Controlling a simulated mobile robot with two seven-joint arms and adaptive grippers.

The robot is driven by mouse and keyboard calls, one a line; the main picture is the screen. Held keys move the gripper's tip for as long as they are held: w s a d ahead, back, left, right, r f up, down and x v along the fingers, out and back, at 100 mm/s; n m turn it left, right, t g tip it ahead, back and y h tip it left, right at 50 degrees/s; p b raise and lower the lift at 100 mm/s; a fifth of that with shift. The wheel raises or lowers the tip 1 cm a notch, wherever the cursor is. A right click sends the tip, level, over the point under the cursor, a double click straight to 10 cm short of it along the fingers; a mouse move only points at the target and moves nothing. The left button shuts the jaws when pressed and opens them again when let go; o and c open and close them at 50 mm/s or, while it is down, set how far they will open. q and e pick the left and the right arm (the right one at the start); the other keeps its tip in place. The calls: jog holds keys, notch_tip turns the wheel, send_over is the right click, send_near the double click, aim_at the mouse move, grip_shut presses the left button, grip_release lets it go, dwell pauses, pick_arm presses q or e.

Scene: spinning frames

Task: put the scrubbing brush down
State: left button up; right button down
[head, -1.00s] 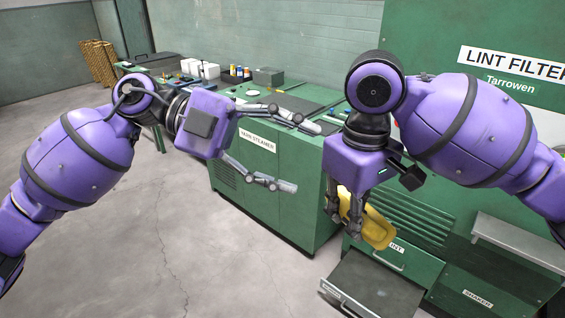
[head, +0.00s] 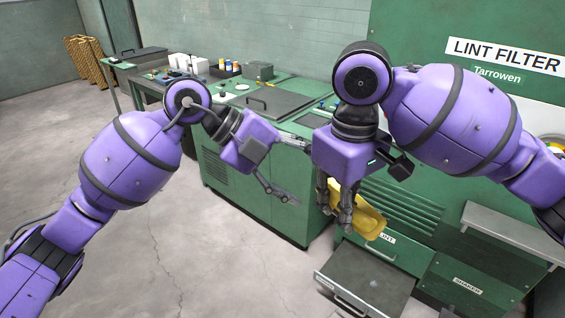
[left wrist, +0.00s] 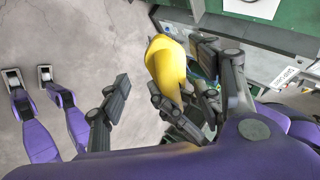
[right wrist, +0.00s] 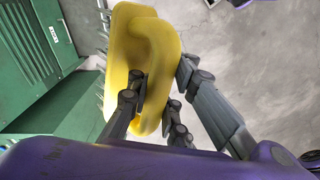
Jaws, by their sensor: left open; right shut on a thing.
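The yellow scrubbing brush (head: 370,222) is in my right gripper (head: 336,212), whose fingers are shut on it. It hangs in the air in front of the green machine, above the pulled-out drawer. In the right wrist view the brush (right wrist: 140,45) shows its looped yellow handle between the fingers, with pale bristles on the left side. My left gripper (head: 297,172) is open and empty, to the left of the right gripper and apart from the brush in the head view. The left wrist view also shows the brush (left wrist: 167,68), near the left gripper's fingers.
An open grey drawer (head: 370,285) juts out low from the green machine. A grey shelf (head: 515,236) sticks out at right. The green steamer cabinet (head: 250,190) stands behind the grippers, with small bottles and boxes on the bench behind. The concrete floor (head: 150,260) at left is clear.

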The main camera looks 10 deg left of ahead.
pick_arm(q)
jog(key=shift+x, duration=2.4)
jog(key=c, duration=1.1)
pick_arm(e)
jog(key=shift+r, duration=0.1)
pick_arm(q)
jog(key=shift+c, duration=0.9)
pick_arm(e)
jog(key=c, duration=1.6)
grip_release()
pick_arm(q)
jog(key=shift+r, duration=0.1)
